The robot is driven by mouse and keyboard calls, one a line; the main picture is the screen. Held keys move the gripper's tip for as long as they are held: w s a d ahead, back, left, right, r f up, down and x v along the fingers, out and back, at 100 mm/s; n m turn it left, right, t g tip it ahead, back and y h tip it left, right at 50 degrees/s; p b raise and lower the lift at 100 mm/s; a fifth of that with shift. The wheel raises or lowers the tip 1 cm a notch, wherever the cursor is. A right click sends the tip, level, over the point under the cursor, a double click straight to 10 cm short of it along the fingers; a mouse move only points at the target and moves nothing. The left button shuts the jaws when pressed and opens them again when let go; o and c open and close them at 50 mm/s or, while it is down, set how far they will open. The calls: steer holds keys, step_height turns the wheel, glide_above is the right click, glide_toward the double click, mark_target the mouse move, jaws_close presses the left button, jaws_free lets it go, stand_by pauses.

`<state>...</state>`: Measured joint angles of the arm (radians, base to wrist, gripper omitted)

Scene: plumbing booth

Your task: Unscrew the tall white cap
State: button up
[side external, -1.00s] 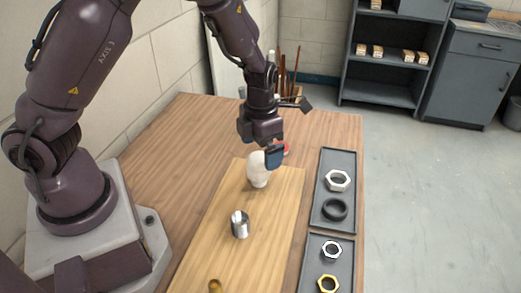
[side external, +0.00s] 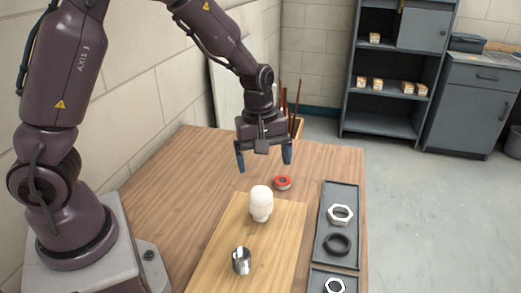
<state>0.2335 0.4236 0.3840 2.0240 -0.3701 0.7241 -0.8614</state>
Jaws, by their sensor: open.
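The tall white cap (side external: 261,197) stands upright on the light wooden board (side external: 223,234), with a narrower pale part below it. My gripper (side external: 264,168) is open and empty, with its two blue fingers spread apart and pointing down. It hangs above and behind the cap, and no contact with the cap shows. What the cap sits on is hidden beneath it.
A metal cylinder (side external: 241,261) stands on the board nearer the camera. A red and grey round item (side external: 283,183) lies on the table behind the cap. A dark tray (side external: 337,262) at right holds a silver nut (side external: 340,215) and a black ring (side external: 337,244).

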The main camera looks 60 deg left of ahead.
mark_target(261, 191)
steer(key=m, duration=0.3)
steer(key=r+m, duration=0.1)
steer(key=m, duration=0.2)
steer(key=shift+m, duration=0.3)
steer(key=m, duration=0.3)
steer(key=shift+d+r, duration=0.1)
steer(key=shift+r, duration=0.1)
steer(key=f+m, duration=0.4)
steer(key=m, duration=0.3)
steer(key=f+m, duration=0.4)
steer(key=m, duration=0.4)
steer(key=f+m, duration=0.4)
steer(key=m, duration=0.3)
steer(key=shift+s+m+y, duration=0.3)
steer(key=shift+s+y, duration=0.1)
